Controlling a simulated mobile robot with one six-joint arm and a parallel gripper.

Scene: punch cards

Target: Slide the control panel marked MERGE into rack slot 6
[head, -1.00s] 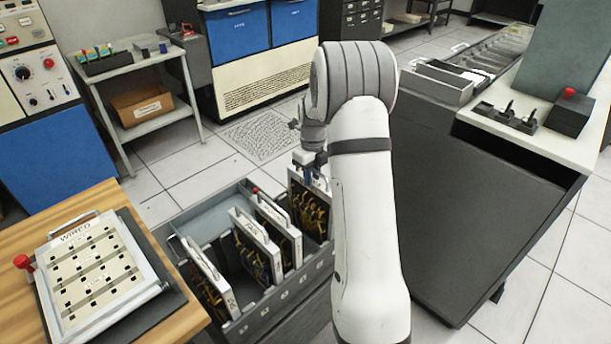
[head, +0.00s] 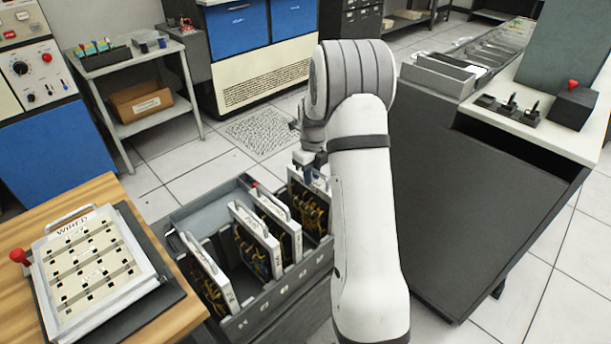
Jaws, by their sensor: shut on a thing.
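My gripper (head: 309,168) is shut on a control panel (head: 311,203) at the right end of the grey rack (head: 218,208). This panel has a pale frame and yellow wiring, and its lower part is down inside the rack. Its label is too small to read, and my arm hides its right side. Other wired panels stand in the rack to the left: one at the left end (head: 207,270), one in the middle (head: 255,245) and one close to the held panel (head: 278,218). The slot numbers on the rack's front are too small to read.
A panel marked WIRED (head: 90,262) lies on a dark base on the wooden table (head: 98,193), beside a red knob (head: 19,256). A dark machine (head: 450,210) stands close to the right of my arm. The tiled floor behind the rack is clear.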

